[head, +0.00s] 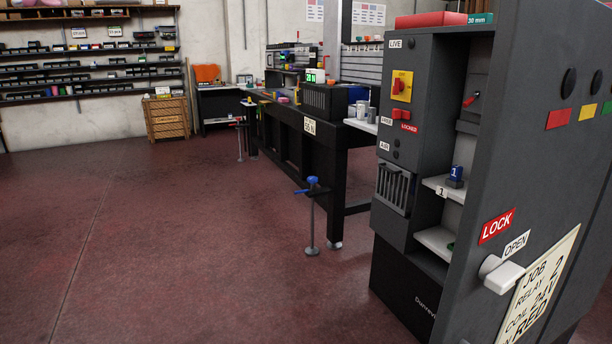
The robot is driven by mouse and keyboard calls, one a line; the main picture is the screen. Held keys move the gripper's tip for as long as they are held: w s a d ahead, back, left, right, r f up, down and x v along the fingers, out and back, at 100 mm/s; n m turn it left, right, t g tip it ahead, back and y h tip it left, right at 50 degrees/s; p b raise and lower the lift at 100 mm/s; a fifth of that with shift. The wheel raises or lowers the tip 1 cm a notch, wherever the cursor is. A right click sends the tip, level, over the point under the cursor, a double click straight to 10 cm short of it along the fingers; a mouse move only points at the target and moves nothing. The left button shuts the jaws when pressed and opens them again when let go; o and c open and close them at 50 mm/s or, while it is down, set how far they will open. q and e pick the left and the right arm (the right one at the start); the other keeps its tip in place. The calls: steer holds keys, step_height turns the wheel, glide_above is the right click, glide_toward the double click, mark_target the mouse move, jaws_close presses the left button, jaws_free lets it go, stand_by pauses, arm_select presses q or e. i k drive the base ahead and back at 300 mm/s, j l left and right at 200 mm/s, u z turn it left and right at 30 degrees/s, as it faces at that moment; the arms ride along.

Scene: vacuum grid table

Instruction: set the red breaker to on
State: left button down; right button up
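A dark grey cabinet (425,62) stands at the right. On its front is a yellow plate (405,90) with a red rotary switch (398,86); its lettering is too small to read surely. Below it is a smaller red switch (400,114) beside a red label that seems to read LOCKED. A red-tipped lever (471,98) sits inside the cabinet's recess. I cannot tell which of these is the red breaker, nor the on or off position of any. Neither of my grippers is in view.
A large grey panel (540,170) with a pale handle (502,274) and LOCK and OPEN labels fills the right. A blue block marked 1 (456,174) sits on a cabinet shelf. A long black workbench (300,135) stands behind. The red floor (170,240) at left is clear.

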mark_target(467, 103)
steer(key=i+l+z, duration=0.1)
steer(key=z, duration=1.1)
steer(key=i+j+z, duration=0.15)
steer(key=j, duration=0.45)
steer(key=i+j+z, duration=0.2)
steer(key=j, duration=0.35)
steer(key=j+z, duration=0.15)
steer(key=j, duration=0.45)
steer(key=k, duration=0.05)
